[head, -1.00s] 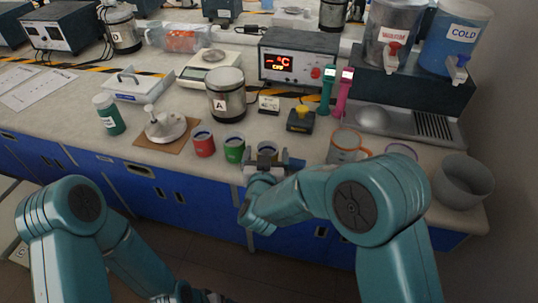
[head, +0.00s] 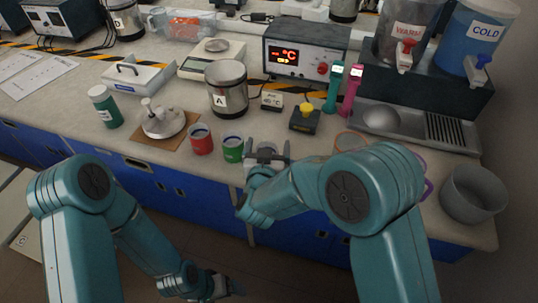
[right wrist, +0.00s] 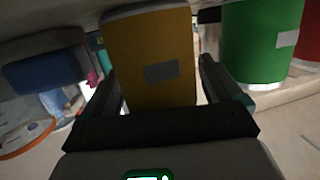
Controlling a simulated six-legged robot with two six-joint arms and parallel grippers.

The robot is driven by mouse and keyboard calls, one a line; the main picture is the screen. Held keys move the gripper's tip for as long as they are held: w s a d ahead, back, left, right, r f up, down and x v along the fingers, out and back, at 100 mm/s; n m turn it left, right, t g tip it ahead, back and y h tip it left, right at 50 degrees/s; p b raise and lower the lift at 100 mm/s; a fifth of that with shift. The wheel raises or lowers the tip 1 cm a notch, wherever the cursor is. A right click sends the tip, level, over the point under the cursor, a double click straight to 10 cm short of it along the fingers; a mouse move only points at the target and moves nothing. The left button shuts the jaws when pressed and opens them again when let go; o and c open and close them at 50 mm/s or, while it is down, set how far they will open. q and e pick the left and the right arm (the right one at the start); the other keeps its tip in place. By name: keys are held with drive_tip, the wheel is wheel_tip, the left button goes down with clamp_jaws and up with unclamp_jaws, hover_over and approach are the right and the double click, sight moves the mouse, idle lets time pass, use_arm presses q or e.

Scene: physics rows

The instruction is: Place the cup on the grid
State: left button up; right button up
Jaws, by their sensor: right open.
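A yellow cup (right wrist: 152,62) stands between the two fingers of my right gripper (right wrist: 160,92) in the right wrist view; the fingers are open, one on each side. In the head view my right gripper (head: 267,158) is at the counter's front edge, just right of the green cup (head: 233,148), and mostly hides the yellow cup. The red cup (head: 201,140) stands left of the green one. The slotted grid (head: 451,131) is bare, at the right below the dispensers. My left gripper (head: 230,287) is low, below the counter; its jaws are unclear.
A clear orange-rimmed mug (head: 347,140) and a grey bowl (head: 473,192) stand to the right, partly behind my right arm. The yellow button box (head: 304,118), pink and green upright handles and pot A (head: 227,90) stand behind. The WARM and COLD dispensers overhang the grid.

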drive_tip(key=shift+a, duration=0.1)
drive_tip(key=shift+c, duration=0.2)
drive_tip(key=c, duration=1)
drive_tip(key=shift+r, duration=0.15)
